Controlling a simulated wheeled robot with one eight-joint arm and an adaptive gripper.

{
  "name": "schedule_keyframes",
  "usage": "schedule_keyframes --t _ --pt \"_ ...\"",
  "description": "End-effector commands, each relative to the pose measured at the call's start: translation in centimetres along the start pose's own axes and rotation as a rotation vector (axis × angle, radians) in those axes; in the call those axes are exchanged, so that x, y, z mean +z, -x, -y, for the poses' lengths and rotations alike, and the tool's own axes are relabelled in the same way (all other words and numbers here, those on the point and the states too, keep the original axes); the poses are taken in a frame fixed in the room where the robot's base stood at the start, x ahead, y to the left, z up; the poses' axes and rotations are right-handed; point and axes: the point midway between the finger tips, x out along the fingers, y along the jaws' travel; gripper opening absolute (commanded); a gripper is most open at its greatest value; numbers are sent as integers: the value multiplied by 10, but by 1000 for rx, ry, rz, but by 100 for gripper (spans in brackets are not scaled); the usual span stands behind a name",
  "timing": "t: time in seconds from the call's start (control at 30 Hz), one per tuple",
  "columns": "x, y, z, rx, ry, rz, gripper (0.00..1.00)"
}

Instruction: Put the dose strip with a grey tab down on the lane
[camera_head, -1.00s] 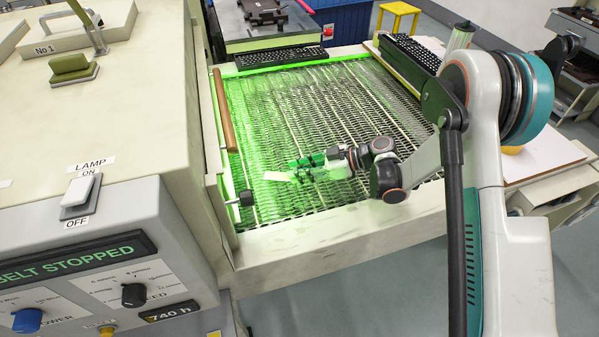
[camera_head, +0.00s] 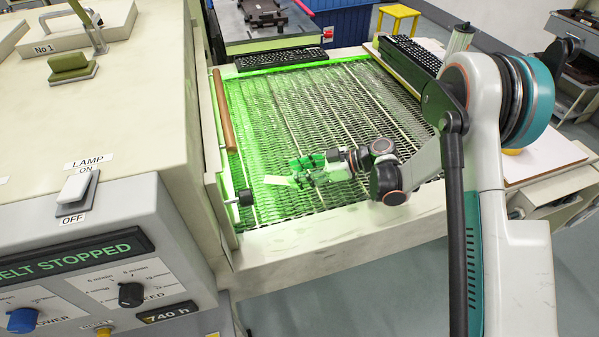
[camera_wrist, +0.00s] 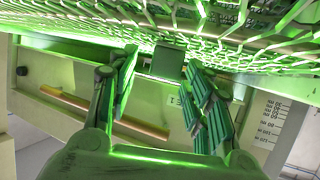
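My gripper (camera_head: 299,171) is low over the mesh belt (camera_head: 330,110), near its front left part, in green light. In the wrist view my gripper (camera_wrist: 158,62) has its two fingers apart. A dark square tab (camera_wrist: 168,62) shows between the fingertips, with a visible gap to the left finger. In the head view a pale strip (camera_head: 276,180) extends left from the fingertips. It looks close to the mesh, but I cannot tell whether all of it rests there. The lanes are divided by pale lines along the belt.
A wooden bar (camera_head: 223,110) and a black knob (camera_head: 246,197) edge the belt's left side. The belt's far part is clear.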

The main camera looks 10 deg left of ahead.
Motion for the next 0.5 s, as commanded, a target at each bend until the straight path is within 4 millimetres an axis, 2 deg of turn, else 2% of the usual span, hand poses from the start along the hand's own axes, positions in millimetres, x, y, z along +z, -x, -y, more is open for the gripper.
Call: schedule_keyframes --t 0.03,0.17,0.37,0.5 --pt "5 -2 3 -4 -6 5 46" --pt "5 -2 3 -4 -7 5 46" --pt "-7 3 3 -5 -7 5 46" --pt "-10 31 1 1 -7 4 46"
